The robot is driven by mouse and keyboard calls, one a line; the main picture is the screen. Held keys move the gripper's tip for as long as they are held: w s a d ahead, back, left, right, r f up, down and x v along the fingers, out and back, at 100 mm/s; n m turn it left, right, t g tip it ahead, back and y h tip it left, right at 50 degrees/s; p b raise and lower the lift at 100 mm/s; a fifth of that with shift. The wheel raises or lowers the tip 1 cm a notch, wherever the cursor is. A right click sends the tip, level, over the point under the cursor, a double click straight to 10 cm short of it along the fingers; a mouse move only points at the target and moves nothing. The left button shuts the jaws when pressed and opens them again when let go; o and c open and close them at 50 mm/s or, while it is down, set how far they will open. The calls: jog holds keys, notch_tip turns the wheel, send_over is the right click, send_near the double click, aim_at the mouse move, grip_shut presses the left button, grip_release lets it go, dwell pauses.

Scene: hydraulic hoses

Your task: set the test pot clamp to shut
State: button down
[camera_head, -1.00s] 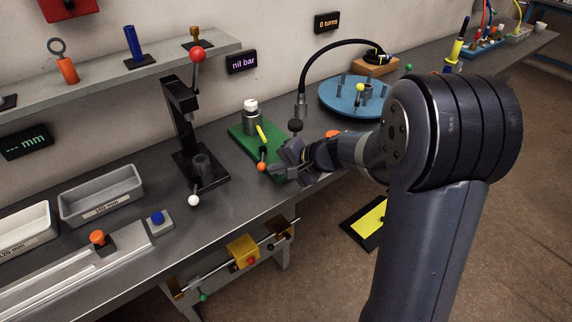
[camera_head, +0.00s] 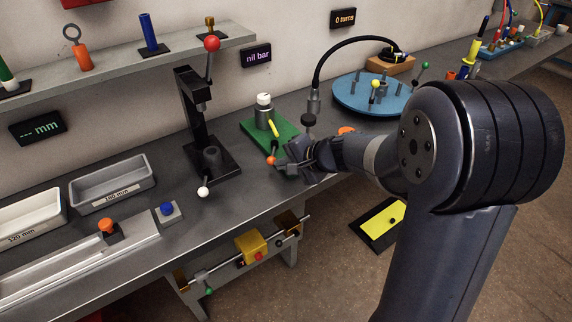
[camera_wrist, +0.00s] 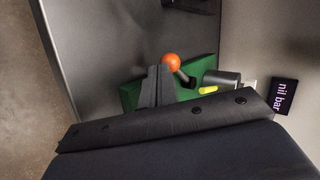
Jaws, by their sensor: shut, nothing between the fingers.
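The test pot (camera_head: 264,118) is a grey cylinder with a white top on a green base (camera_head: 254,131). A yellow lever (camera_head: 273,128) and a lever with an orange ball (camera_head: 271,161) are at its front. I cannot tell which of these is the clamp's handle. My gripper (camera_head: 282,163) is shut and empty, right beside the orange ball. In the wrist view the orange ball (camera_wrist: 171,62) shows just past the fingertips (camera_wrist: 160,70), and the yellow lever (camera_wrist: 208,90) lies to the right. Whether the fingers touch the ball I cannot tell.
A black press (camera_head: 206,130) with a red-ball lever stands left of the pot. A blue turntable (camera_head: 370,98) with pegs and a black hose (camera_head: 330,60) are behind right. A "nil bar" display (camera_head: 256,55) is on the wall. Grey trays (camera_head: 112,183) lie far left.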

jog(key=shift+s+a+f+m+t+h+b, duration=0.2)
jog(key=shift+a+m+t+h+b, duration=0.25)
jog(key=shift+a+m+b, duration=0.3)
jog(key=shift+a+r+m+t+h+b, duration=0.15)
jog(key=shift+a+m+t+h+b, duration=0.15)
jog(key=shift+a+m+t+h, duration=0.35)
jog(key=shift+a+m, duration=0.3)
jog(key=shift+a, duration=0.3)
jog(key=shift+d, duration=0.1)
